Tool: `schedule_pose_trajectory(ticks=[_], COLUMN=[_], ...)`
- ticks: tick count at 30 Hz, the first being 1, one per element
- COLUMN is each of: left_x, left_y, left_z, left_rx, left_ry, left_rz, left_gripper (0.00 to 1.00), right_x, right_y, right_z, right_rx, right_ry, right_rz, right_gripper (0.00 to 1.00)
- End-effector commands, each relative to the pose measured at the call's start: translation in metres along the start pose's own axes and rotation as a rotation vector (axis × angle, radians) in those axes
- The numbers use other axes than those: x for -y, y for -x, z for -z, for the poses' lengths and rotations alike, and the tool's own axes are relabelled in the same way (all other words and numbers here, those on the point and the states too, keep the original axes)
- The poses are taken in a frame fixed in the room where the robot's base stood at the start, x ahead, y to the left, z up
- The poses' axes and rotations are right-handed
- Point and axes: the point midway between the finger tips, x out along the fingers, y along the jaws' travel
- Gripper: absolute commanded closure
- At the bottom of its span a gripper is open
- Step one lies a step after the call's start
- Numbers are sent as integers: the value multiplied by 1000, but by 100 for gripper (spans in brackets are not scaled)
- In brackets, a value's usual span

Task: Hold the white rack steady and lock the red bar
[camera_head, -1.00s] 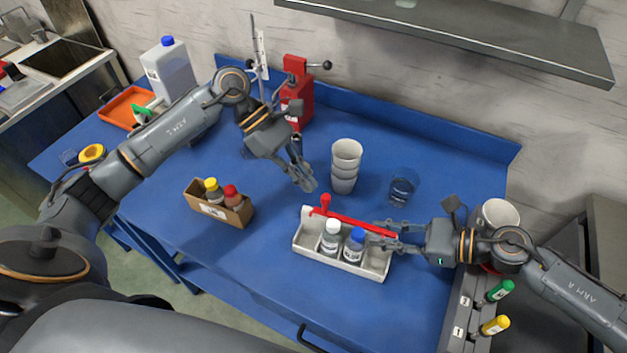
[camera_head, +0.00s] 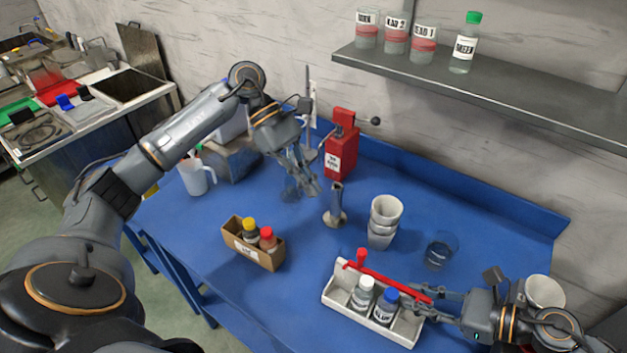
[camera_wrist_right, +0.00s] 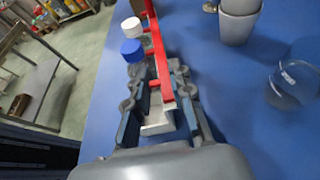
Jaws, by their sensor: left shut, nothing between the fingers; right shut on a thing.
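The white rack (camera_head: 372,313) stands near the front right of the blue table, holding a white-capped bottle (camera_head: 363,293) and a blue-capped bottle (camera_head: 385,306). The red bar (camera_head: 395,283) runs along the rack's back side, with an upright red knob at its left end. My right gripper (camera_head: 428,303) is shut on the rack's right end. In the right wrist view its fingers (camera_wrist_right: 157,98) straddle that end, and the red bar (camera_wrist_right: 158,50) passes between them. My left gripper (camera_head: 312,190) is shut and empty, raised above the table behind and left of the rack.
A cardboard box (camera_head: 238,243) with two bottles stands left of the rack. Stacked cups (camera_head: 382,222), a glass (camera_head: 439,252) and a metal cylinder on a base (camera_head: 336,208) stand behind it. A red press (camera_head: 341,148) is further back. A shelf (camera_head: 480,85) overhangs the wall side.

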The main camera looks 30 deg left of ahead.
Motion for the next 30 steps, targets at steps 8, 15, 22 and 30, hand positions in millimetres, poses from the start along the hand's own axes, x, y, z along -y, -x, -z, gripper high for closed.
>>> schedule_pose_trajectory(ticks=[8, 15, 22, 30], left_x=[0, 0, 0, 0], left_y=[0, 0, 0, 0], left_z=[0, 0, 0, 0], left_rx=[0, 0, 0, 0], left_ry=[0, 0, 0, 0], left_rz=[0, 0, 0, 0], left_gripper=[100, 100, 100, 100], right_x=[0, 0, 1, 0], right_y=[0, 1, 30, 87], right_z=[-1, 0, 1, 1], right_rx=[1, 0, -2, -1], right_ry=[0, 0, -2, -2], right_rz=[0, 0, 4, 3], right_gripper=[52, 52, 52, 52])
